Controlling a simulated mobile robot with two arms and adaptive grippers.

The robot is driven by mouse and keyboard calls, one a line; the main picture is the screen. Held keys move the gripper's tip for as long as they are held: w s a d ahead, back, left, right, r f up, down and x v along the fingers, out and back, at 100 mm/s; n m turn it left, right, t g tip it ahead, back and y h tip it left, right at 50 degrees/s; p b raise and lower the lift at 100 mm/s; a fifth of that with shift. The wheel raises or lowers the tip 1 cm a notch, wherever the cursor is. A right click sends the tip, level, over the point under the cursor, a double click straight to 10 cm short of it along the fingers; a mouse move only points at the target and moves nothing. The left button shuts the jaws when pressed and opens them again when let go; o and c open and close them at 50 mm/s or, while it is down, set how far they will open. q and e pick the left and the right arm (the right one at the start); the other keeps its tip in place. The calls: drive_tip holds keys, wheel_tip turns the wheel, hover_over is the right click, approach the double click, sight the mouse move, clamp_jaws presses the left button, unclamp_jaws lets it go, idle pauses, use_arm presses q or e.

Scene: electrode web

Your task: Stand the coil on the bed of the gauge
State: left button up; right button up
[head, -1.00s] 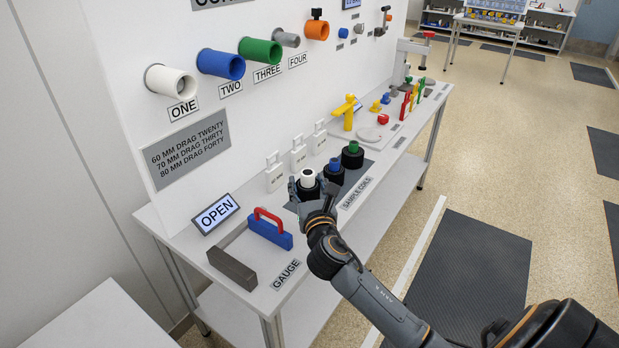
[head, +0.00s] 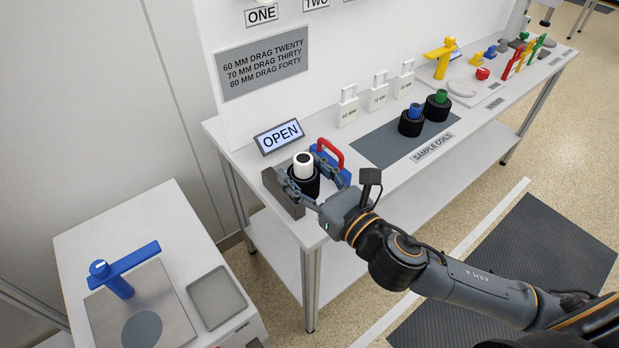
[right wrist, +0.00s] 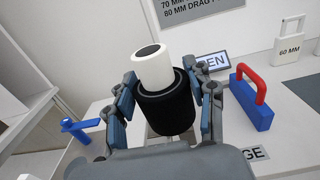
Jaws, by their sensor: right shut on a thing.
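My right gripper (head: 318,203) is shut on a black coil with a white core (head: 304,173). The coil is upright between the fingers, and it also shows in the right wrist view (right wrist: 165,108). In the head view it appears over the gauge, between the dark grey block (head: 283,193) and the blue jaw (head: 342,176) with its red handle (head: 331,152). The gripper hides the coil's foot and most of the bed, so I cannot tell whether it touches. In the right wrist view the blue jaw (right wrist: 250,104) stands right of the coil. My left gripper is not in view.
An OPEN display (head: 279,136) stands behind the gauge. Coils with blue (head: 412,121) and green (head: 437,106) cores stand on the dark sample mat (head: 380,149). A side table (head: 150,215) with a blue-armed device (head: 124,270) is at the left.

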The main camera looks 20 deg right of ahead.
drive_tip(key=w+d+f, duration=0.1)
drive_tip(key=w+f, duration=0.1)
drive_tip(key=w, duration=0.1)
drive_tip(key=w+d+f+b, duration=0.1)
drive_tip(key=w+f, duration=0.2)
drive_tip(key=w, duration=0.1)
drive_tip(key=w+d+f, duration=0.2)
drive_tip(key=w+f, duration=0.1)
drive_tip(key=w, duration=0.1)
drive_tip(key=shift+w+f+b, duration=0.1)
drive_tip(key=shift+f+b, duration=0.15)
drive_tip(key=shift+b, duration=0.1)
drive_tip(key=f, duration=0.3)
drive_tip(key=shift+w+d+b, duration=0.15)
drive_tip(key=shift+w+b, duration=0.1)
drive_tip(key=shift+b, duration=0.1)
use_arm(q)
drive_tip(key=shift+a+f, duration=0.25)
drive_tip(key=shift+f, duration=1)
use_arm(e)
drive_tip(key=shift+f, duration=0.35)
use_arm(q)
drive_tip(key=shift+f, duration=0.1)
use_arm(e)
drive_tip(key=shift+f, duration=0.1)
drive_tip(key=o, duration=0.9)
drive_tip(key=shift+f, duration=0.15)
drive_tip(key=shift+o, duration=0.8)
